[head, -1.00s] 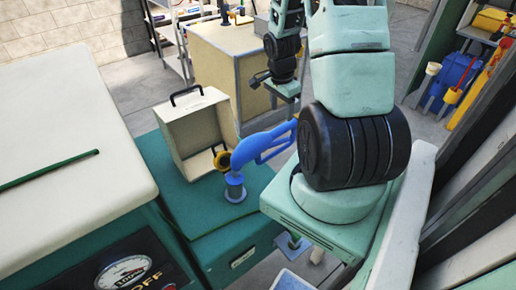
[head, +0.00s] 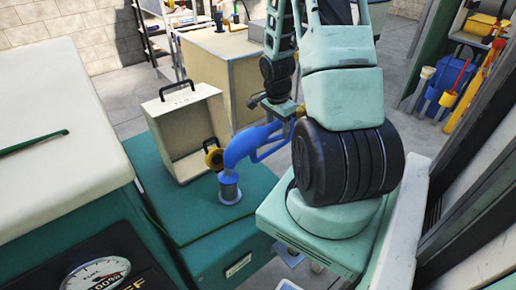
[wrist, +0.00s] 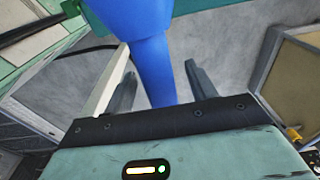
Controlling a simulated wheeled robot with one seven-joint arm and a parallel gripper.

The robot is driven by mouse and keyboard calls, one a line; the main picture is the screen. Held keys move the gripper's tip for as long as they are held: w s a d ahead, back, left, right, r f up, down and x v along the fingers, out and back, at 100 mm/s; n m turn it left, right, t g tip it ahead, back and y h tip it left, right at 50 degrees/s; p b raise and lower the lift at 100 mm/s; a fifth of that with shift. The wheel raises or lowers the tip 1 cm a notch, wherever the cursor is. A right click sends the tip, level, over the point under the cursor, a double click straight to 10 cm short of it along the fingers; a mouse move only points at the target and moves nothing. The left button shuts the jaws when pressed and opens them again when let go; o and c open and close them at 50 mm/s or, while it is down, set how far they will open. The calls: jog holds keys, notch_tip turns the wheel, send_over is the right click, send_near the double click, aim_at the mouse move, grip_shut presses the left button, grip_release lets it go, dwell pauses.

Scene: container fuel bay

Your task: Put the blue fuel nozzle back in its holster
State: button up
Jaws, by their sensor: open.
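The blue fuel nozzle (head: 245,146) is on the green cabinet top, its lower end at a short grey-blue cylinder (head: 229,188); I cannot tell whether it sits inside it. Its handle points up and right toward my gripper (head: 283,112). In the wrist view my gripper (wrist: 162,75) is open, and the blue nozzle (wrist: 155,62) shows between and beyond its two fingers. I cannot tell whether the fingers touch it. A cream open box (head: 187,105) with a black handle stands behind the nozzle. I cannot tell which part is the holster.
The green cabinet top (head: 185,220) has bare room at the front. A cream counter (head: 50,130) with a green rod stands at the left. A tan cabinet (head: 233,75) stands behind. A blue bin (head: 432,95) with tools is at the back right.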

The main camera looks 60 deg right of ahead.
grip_shut()
notch_tip(320, 180, up, 12)
jog(key=p, duration=0.9)
jog(key=shift+f+p, duration=0.15)
jog(key=shift+p, duration=0.15)
jog(key=shift+f, duration=0.1)
dwell(0.4)
